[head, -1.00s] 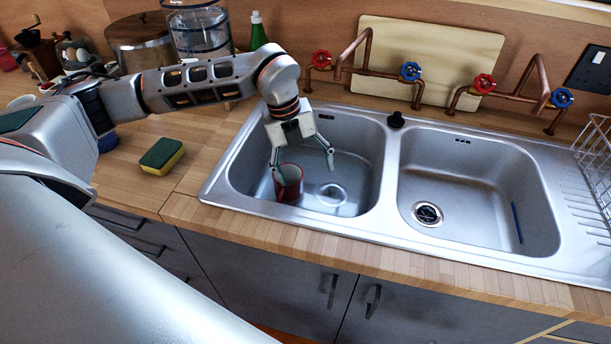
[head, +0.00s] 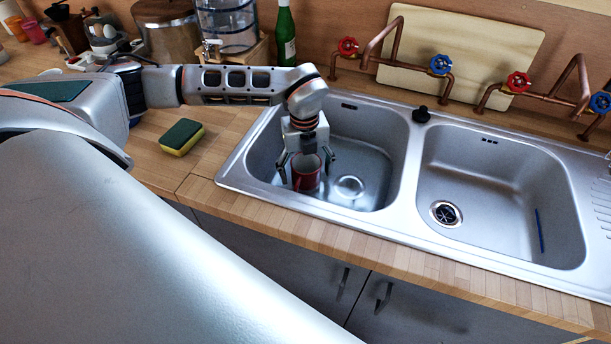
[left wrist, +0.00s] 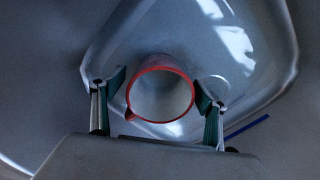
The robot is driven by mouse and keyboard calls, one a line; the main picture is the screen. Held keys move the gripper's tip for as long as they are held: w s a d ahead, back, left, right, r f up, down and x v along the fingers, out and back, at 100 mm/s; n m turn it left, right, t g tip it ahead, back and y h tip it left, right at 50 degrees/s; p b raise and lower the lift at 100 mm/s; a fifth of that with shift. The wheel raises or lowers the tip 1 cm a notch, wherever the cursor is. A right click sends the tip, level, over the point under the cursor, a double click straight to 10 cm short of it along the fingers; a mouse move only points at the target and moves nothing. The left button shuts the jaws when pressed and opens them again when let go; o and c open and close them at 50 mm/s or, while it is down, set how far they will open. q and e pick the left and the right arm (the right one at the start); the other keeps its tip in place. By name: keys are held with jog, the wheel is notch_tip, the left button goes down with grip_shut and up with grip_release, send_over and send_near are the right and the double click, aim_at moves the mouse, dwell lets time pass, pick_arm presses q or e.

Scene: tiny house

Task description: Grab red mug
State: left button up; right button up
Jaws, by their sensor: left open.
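The red mug (head: 307,173) stands in the left sink basin (head: 372,190), its pale inside and open top showing. In the left wrist view the mug's red rim (left wrist: 160,70) is seen from above. My left gripper (head: 306,174) reaches down into the basin, open, with one finger on either side of the mug. The left wrist view shows the fingers (left wrist: 160,100) flanking the near part of the rim. A small gap shows on the right side; I cannot tell whether the left finger touches. My right gripper is not in view.
The right basin (head: 500,190) is empty except for a thin blue strip. Copper taps (head: 400,50) with red and blue handles stand behind the sink. A sponge (head: 181,137) lies on the wooden counter, and a green bottle (head: 285,35) stands at the back.

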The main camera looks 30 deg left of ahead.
pick_arm(q)
jog(key=c, duration=1.4)
jog(key=shift+r, duration=0.1)
jog(key=shift+c, duration=0.2)
